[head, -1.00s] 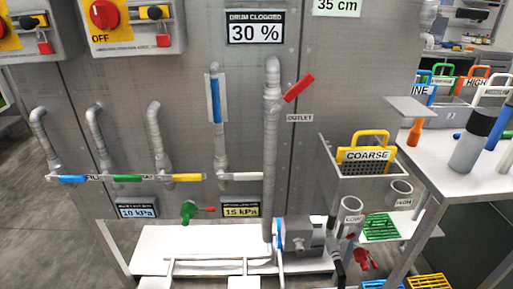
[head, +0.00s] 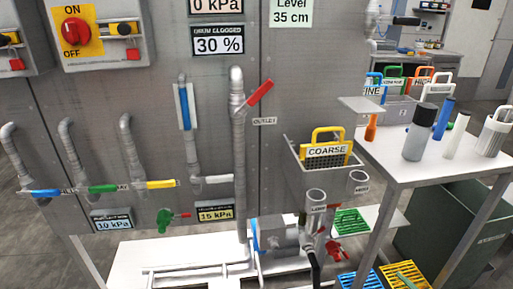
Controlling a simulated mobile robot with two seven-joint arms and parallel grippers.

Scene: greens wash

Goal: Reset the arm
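Neither of my arms nor grippers shows in the head view, so their pose and whether they hold anything are hidden. The view faces a grey machine cabinet (head: 90,105) with pipes and coloured valve handles. A red handle (head: 260,93) is tilted on the outlet pipe (head: 239,150). A blue handle (head: 185,107) stands upright on the pipe to its left. Blue, green and yellow handles lie level along the row at the left. The drum clogged display (head: 218,45) reads 30 %.
A white side table (head: 405,165) at the right holds a grey bottle (head: 420,132), a blue bottle (head: 444,118) and an orange bottle (head: 371,127). A pump (head: 278,236) sits low on the white base. Grey floor shows at the left.

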